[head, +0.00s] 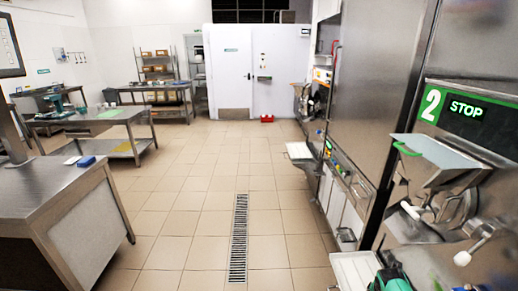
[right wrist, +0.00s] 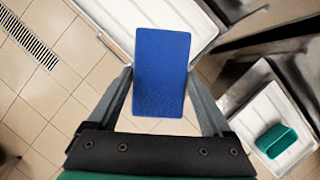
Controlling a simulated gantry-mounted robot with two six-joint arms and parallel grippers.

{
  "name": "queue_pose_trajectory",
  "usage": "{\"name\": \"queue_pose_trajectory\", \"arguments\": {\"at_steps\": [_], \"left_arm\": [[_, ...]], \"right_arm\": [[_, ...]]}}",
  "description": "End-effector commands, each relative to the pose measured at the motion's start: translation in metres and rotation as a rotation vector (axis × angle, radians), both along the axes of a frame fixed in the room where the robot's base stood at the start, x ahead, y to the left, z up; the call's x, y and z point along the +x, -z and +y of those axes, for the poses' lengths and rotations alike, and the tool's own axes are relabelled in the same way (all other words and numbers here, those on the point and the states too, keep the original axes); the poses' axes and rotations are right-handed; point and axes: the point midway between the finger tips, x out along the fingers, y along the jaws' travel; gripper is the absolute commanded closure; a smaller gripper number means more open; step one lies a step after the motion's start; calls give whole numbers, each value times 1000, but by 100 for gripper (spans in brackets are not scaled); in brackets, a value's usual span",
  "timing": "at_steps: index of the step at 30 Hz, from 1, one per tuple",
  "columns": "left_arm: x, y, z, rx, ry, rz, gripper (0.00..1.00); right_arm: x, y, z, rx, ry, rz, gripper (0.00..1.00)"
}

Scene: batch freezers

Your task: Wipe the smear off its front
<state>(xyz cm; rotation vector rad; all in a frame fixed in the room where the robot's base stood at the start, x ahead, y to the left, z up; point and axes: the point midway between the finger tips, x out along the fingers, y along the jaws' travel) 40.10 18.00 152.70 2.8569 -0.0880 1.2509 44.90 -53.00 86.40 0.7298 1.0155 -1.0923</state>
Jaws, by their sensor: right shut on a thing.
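In the right wrist view my right gripper (right wrist: 160,82) is shut on a flat blue pad (right wrist: 161,50), one finger at each side edge. In the head view the batch freezer with the number 2 and a lit STOP display (head: 466,108) stands at the right. Its steel front (head: 425,185) carries a hopper, a green handle and a white knob. I cannot make out a smear on it. My left gripper is not in view.
A white tray (head: 352,268) is low in front of the freezers. A steel counter (head: 45,190) at left bears a small blue item (head: 86,161). The tiled aisle with a floor drain (head: 239,235) is clear.

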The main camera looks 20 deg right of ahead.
Motion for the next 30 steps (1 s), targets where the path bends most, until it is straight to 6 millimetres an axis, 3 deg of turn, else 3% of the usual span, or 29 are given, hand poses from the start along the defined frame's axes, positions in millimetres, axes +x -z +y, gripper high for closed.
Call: {"name": "queue_pose_trajectory", "arguments": {"at_steps": [1, 18, 21, 24, 30], "left_arm": [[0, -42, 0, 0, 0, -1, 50], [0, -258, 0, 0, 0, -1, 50], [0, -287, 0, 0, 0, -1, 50], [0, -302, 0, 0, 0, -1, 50], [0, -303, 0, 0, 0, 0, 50]], "right_arm": [[0, -42, 0, -1, 0, -1, 77], [0, -258, 0, -1, 0, 0, 77], [0, -287, 0, 0, 0, 0, 77], [0, -302, 0, 0, 0, 0, 77], [0, -303, 0, 0, 0, 0, 77]]}}
